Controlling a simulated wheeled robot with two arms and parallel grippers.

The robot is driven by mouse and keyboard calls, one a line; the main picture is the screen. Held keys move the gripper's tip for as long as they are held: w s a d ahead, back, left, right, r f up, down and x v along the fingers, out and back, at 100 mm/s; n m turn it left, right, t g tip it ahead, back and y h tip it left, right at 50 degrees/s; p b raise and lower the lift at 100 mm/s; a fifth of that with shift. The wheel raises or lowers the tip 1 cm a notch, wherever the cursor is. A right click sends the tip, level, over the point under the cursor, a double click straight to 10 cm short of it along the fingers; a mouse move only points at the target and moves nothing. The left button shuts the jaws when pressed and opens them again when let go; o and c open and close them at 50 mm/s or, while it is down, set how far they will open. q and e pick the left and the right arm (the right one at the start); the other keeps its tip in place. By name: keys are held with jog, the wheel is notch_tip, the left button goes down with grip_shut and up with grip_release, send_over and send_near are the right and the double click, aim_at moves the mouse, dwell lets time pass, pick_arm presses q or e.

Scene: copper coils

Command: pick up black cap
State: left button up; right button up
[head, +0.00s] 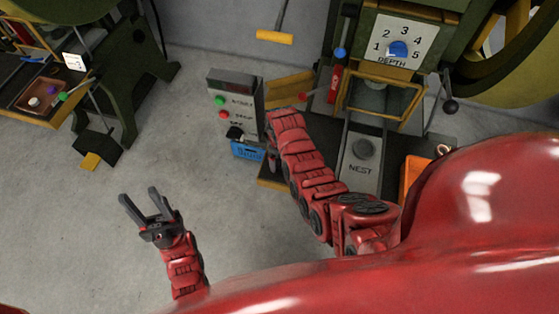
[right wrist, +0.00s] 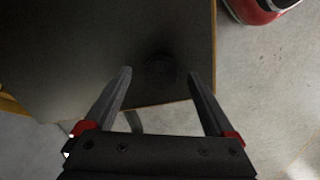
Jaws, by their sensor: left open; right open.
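A dark round shape, likely the black cap (right wrist: 160,66), sits on a dark flat surface near its edge in the right wrist view; low contrast blurs its outline. My right gripper (right wrist: 160,75) is open, with a fingertip on either side of this shape and a visible gap at each. I cannot tell how far above it the fingers are. In the head view my right arm covers that spot and mostly hides the right gripper. My left gripper (head: 146,205) is open and empty over bare floor at the lower left.
A grey control box (head: 239,104) with green and red buttons stands beside my right arm, with a blue bin (head: 247,151) below it. The machine's NEST block (head: 361,166) is to the right. A workbench (head: 40,113) stands at left. The floor between is clear.

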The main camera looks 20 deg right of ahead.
jog(key=shift+f, duration=0.3)
grip_shut()
dwell(0.4)
jog(key=shift+r, duration=0.1)
